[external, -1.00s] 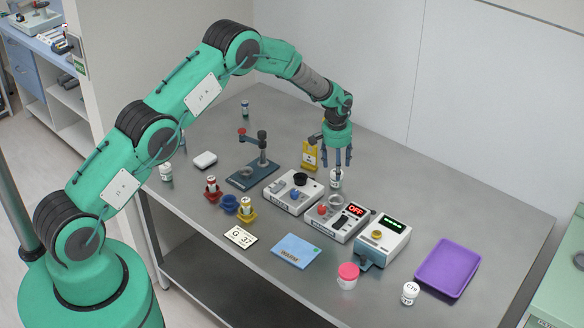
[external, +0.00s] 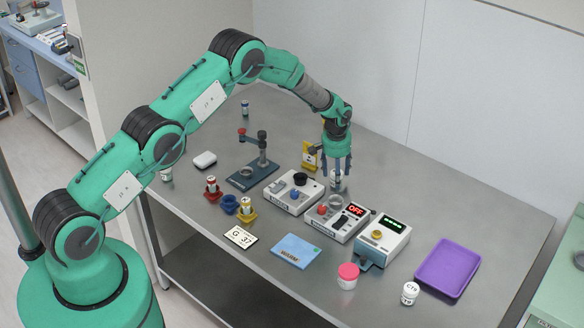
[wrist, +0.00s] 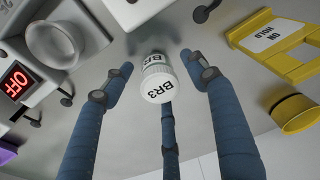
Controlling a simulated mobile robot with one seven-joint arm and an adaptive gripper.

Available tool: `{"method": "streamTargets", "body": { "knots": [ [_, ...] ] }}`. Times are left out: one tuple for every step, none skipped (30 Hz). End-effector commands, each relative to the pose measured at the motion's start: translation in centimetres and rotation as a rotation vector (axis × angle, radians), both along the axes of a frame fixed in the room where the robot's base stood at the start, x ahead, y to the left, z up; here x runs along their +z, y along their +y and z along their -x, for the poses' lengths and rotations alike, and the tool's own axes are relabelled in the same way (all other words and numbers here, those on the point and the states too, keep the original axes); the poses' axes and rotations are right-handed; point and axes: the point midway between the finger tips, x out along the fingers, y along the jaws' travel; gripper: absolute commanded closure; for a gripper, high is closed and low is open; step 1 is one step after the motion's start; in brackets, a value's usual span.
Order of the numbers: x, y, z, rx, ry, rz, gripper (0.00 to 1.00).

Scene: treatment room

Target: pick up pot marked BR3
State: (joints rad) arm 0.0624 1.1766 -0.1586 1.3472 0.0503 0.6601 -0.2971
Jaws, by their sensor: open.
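The pot marked BR3 (wrist: 158,82) is a small white pot with black lettering on its lid and side. In the wrist view it stands on the grey table between my fingers, beyond their tips. In the external view the pot (external: 337,184) is partly hidden behind my fingers, behind the grey device boxes. My gripper (external: 337,175) is open above the pot and points down. In the wrist view my gripper (wrist: 158,75) shows blue fingers spread around the pot, with a visible gap on both sides.
A yellow stand marked HOLD (wrist: 268,38) is close on one side of the pot. A grey device with a red OFF display (external: 342,217) is on the other side. Another grey box (external: 283,196) stands in front. A purple tray (external: 448,268) lies at the right.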

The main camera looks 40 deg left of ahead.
Motion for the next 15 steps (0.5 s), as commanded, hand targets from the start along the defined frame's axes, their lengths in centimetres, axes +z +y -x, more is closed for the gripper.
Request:
{"method": "streamTargets", "body": {
  "knots": [
    [0.01, 0.00, 0.00, 0.000, 0.000, 0.000, 0.42],
    [0.01, 0.00, 0.00, 0.000, 0.000, 0.000, 0.42],
    [0.00, 0.00, 0.00, 0.000, 0.000, 0.000, 0.42],
    [0.00, 0.00, 0.00, 0.000, 0.000, 0.000, 0.46],
    [0.00, 0.00, 0.00, 0.000, 0.000, 0.000, 0.52],
    [0.00, 0.00, 0.00, 0.000, 0.000, 0.000, 0.60],
    [0.00, 0.00, 0.00, 0.000, 0.000, 0.000, 0.66],
    [0.00, 0.00, 0.00, 0.000, 0.000, 0.000, 0.72],
    [0.00, 0.00, 0.00, 0.000, 0.000, 0.000, 0.80],
    [0.00, 0.00, 0.00, 0.000, 0.000, 0.000, 0.86],
    [0.00, 0.00, 0.00, 0.000, 0.000, 0.000, 0.90],
    [0.02, -0.01, -0.01, 0.000, 0.000, 0.000, 0.91],
    [0.02, -0.01, -0.01, 0.000, 0.000, 0.000, 0.91],
    [0.02, -0.01, -0.01, 0.000, 0.000, 0.000, 0.91],
    [0.02, -0.01, -0.01, 0.000, 0.000, 0.000, 0.91]
  ]
}}
